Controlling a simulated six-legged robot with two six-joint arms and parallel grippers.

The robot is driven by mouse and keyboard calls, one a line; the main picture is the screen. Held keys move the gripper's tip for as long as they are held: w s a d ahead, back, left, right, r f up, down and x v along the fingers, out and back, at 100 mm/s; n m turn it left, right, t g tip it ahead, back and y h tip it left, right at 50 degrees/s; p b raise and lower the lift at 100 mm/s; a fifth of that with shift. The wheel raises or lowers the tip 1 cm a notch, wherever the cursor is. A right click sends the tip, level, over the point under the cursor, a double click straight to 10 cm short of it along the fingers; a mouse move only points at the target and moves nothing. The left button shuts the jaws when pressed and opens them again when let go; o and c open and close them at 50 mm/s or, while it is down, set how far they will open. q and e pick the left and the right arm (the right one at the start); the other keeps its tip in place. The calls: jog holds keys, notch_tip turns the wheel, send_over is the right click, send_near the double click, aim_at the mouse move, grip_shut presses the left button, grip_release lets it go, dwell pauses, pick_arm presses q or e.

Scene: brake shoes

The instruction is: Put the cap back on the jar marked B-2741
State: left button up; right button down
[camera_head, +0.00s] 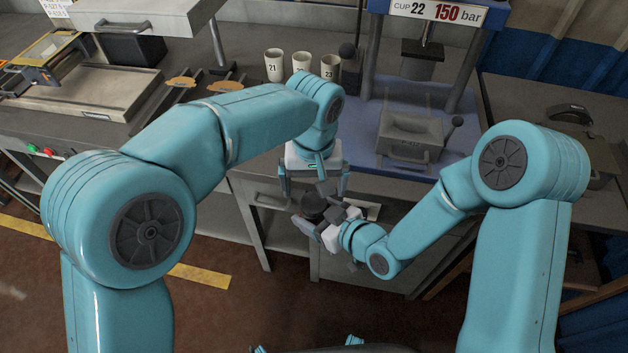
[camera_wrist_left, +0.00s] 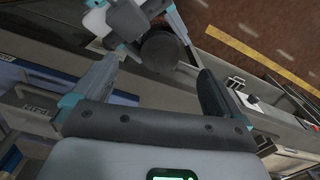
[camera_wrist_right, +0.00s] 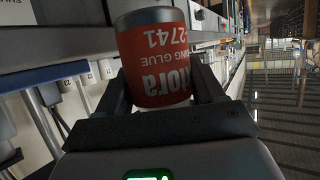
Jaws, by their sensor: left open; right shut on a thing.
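The jar (camera_wrist_right: 155,55) has a red label reading 2741 and GLUE, upside down in the right wrist view. My right gripper (camera_wrist_right: 158,88) is shut on it, in front of the bench. In the head view the jar (camera_head: 313,205) shows as a dark round shape; it also shows in the left wrist view (camera_wrist_left: 160,50). My left gripper (camera_head: 313,188) is open, pointing down just above the jar, with its fingers apart on either side. I see nothing held in it. I cannot make out a separate cap, nor whether the jar's dark end is a cap or an opening.
Behind the arms stand white cups (camera_head: 274,65) numbered 21 to 23 and a blue press (camera_head: 370,70) with a sign reading CUP 22, 150 bar. A grey block with a handle (camera_head: 410,135) sits at the press. A tray (camera_head: 85,95) lies at the left.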

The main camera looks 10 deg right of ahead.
pick_arm(q)
notch_tip(320, 180, up, 12)
dwell(0.5)
dwell(0.3)
